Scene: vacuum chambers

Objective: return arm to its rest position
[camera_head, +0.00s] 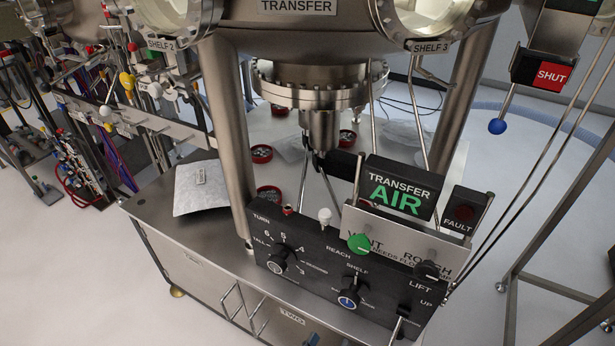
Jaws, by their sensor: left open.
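My left gripper does not stand out clearly, and I cannot tell its parts from the dark hardware under the chamber. I make out nothing held. My right gripper is not in view. The black control panel (310,268) stands on the bench's front edge with TURN, REACH and LIFT markings, knobs and a white-topped lever (324,215). A metal plate (385,232) marked VENT and ROUGH carries a green knob (359,243).
The steel chamber (315,22) stands on thick legs (229,130) over the bench (160,205). A pale packet (201,188) lies at the bench's left. A FAULT box (460,213), thin rods and a SHUT sign (551,75) with a blue-ball lever (497,126) stand right. Crowded racks fill the left.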

